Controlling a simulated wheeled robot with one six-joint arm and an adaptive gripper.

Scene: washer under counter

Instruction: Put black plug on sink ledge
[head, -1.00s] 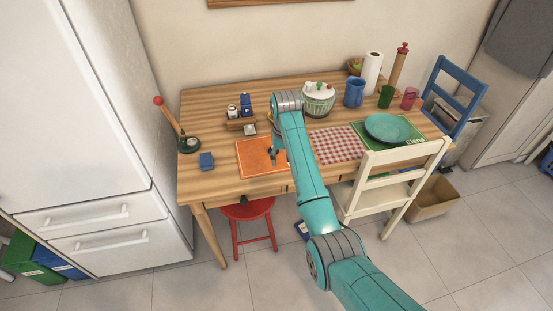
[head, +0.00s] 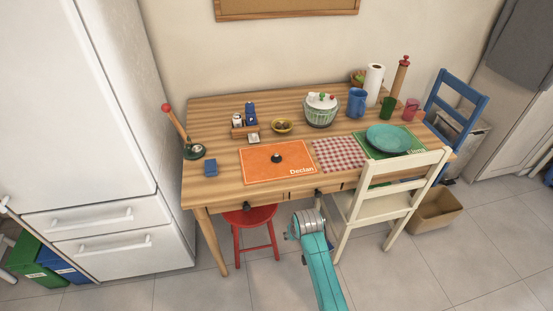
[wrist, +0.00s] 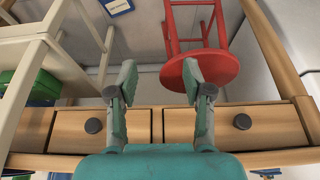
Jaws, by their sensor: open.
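A small black round object that looks like the black plug (head: 277,158) lies on the orange placemat (head: 252,172) on the wooden table. My gripper (head: 318,193) is at the table's front edge, below and to the right of the plug in the head view, and apart from it. In the wrist view my gripper (wrist: 157,80) has its two fingers spread wide with nothing between them. The wrist view shows drawer fronts, the stool and the floor, and no plug. No sink or sink ledge shows in either view.
A red stool (head: 254,217) and a white chair (head: 388,205) stand at the table's front. The fridge (head: 75,110) is at left.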

